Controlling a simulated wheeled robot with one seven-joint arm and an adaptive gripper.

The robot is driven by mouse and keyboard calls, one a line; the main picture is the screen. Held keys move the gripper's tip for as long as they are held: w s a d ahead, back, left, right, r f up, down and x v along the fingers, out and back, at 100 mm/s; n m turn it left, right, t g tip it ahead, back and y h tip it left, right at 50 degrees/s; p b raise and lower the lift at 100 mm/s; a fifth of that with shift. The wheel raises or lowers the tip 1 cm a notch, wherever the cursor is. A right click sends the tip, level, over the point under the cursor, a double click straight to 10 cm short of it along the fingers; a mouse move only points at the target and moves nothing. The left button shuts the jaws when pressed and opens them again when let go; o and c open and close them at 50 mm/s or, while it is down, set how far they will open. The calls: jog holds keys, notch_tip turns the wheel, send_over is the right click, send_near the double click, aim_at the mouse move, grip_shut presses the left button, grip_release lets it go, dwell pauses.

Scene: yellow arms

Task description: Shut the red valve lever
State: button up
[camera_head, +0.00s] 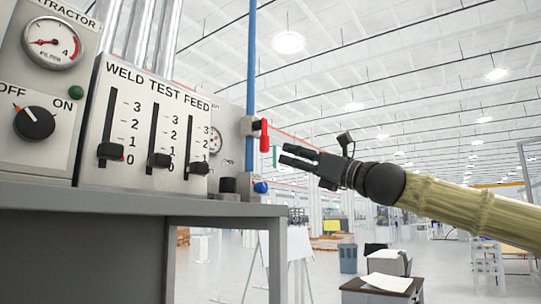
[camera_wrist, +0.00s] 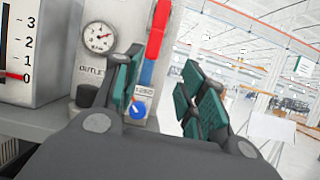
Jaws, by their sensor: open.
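The red valve lever (camera_head: 264,136) sits on the blue vertical pipe (camera_head: 251,60) at the right end of the bench. In the head view it hangs roughly along the pipe. In the wrist view the red lever (camera_wrist: 157,30) runs from the top edge downward, a little beyond and above the gap between my fingers. My gripper (camera_head: 279,157) is just right of the lever and a little lower, pointing at it. Its green-padded fingers (camera_wrist: 158,105) are spread open with nothing between them. The lever looks apart from the fingers.
The WELD TEST FEED panel (camera_head: 140,140) with sliders stands left on the grey bench (camera_head: 230,210). In the wrist view an outlet gauge (camera_wrist: 98,37) and a blue knob (camera_wrist: 138,110) lie close to the left finger. Free air lies right of the pipe.

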aim_at(267, 142)
jog(key=s+a+r+p, duration=0.1)
jog(key=a+r+p, duration=0.1)
jog(key=a+r, duration=0.15)
jog(key=w+a, duration=0.1)
jog(key=w, duration=0.1)
jog(key=w+a+p, duration=0.1)
jog(key=w, duration=0.1)
jog(key=w+a+p, duration=0.1)
jog(key=shift+w+a+r, duration=0.3)
jog(key=shift+w+r, duration=0.1)
jog(key=shift+s+a+r, duration=0.15)
jog(key=shift+a+r, duration=0.05)
jog(key=shift+r, duration=0.05)
jog(key=shift+s+a+r, duration=0.15)
jog(key=shift+s+r, duration=0.25)
jog(key=shift+s, duration=0.2)
jog(key=shift+w+a+f, duration=0.15)
jog(key=shift+w+f, duration=0.2)
jog(key=shift+w, duration=0.35)
jog(key=shift+s+r, duration=0.2)
jog(key=shift+s, duration=0.15)
jog(key=c, duration=0.6)
jog(key=shift+s, duration=0.1)
grip_shut()
